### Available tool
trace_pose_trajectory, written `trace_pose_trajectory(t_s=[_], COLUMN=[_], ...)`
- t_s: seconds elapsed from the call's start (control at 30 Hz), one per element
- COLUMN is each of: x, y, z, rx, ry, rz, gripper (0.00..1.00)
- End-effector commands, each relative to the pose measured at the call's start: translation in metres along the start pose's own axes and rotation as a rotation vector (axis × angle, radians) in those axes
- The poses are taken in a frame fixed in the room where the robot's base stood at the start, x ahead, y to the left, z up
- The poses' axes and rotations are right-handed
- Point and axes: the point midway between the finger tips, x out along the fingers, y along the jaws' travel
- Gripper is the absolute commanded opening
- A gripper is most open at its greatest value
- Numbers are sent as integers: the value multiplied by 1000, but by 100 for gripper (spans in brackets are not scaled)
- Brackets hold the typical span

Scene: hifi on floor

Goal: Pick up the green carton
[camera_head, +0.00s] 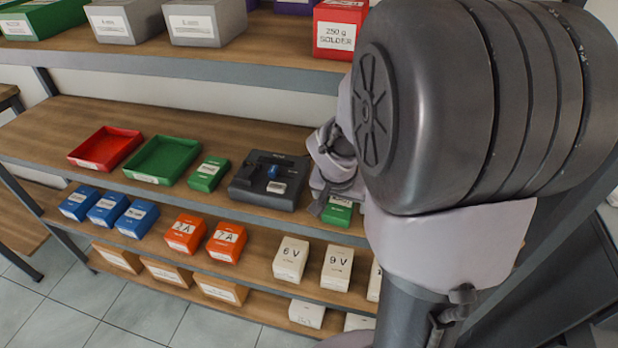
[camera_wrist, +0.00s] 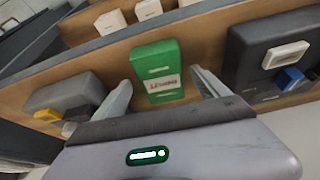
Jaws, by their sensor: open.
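A green carton (camera_wrist: 157,71) with a white label lies on the wooden shelf board, between my two fingertips in the wrist view. In the head view the front part of this green carton (camera_head: 338,214) shows below my gripper; my arm hides the rest. My gripper (camera_wrist: 160,77) is open, with one finger on each side of the carton. A gap shows between each finger and the carton, so neither appears to touch it. A second green carton (camera_head: 208,174) lies further left on the same board.
A dark device (camera_head: 270,180) with a blue part stands just left of my gripper. In the wrist view a grey device with a yellow part (camera_wrist: 68,95) is on the other side. Empty red (camera_head: 106,147) and green (camera_head: 166,158) trays lie further left. An upper shelf (camera_head: 180,62) overhangs.

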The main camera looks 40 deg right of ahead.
Motion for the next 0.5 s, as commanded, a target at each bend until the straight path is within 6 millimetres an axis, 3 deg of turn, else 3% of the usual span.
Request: trace_pose_trajectory(t_s=[0.07,0.27,0.5], x=[19,18,18], y=[0,0,0], z=[2,0,0], rx=[0,-1,-1], ry=[-2,-1,-1], rz=[1,-1,-1], gripper=[85,85,39])
